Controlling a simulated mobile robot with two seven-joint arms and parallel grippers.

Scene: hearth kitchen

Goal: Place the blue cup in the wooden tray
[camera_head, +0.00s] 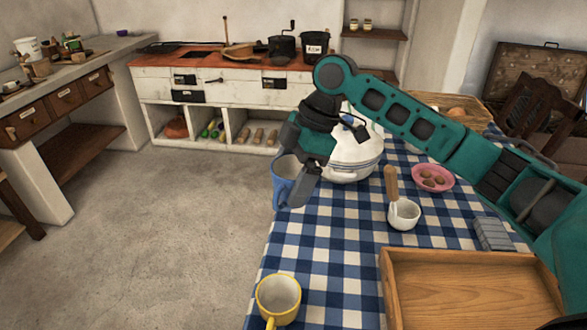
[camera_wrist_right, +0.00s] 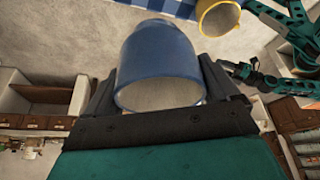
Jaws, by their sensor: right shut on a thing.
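The blue cup (camera_head: 286,172) is held in my right gripper (camera_head: 297,190), at the left edge of the checked table near the white pot. In the right wrist view the blue cup (camera_wrist_right: 160,55) sits between the two dark fingers of my right gripper (camera_wrist_right: 165,90), its pale open mouth towards the camera. The wooden tray (camera_head: 470,290) lies at the front right of the table, empty where it shows. Part of my left arm, with its gripper (camera_wrist_right: 242,72), shows small at the right of the wrist view; its jaws are unclear.
A yellow cup (camera_head: 278,298) stands at the table's front left. A white saucepan (camera_head: 403,215) with an upright wooden handle and a pink bowl (camera_head: 433,178) stand behind the tray. A white pot (camera_head: 352,158) is beside my right gripper.

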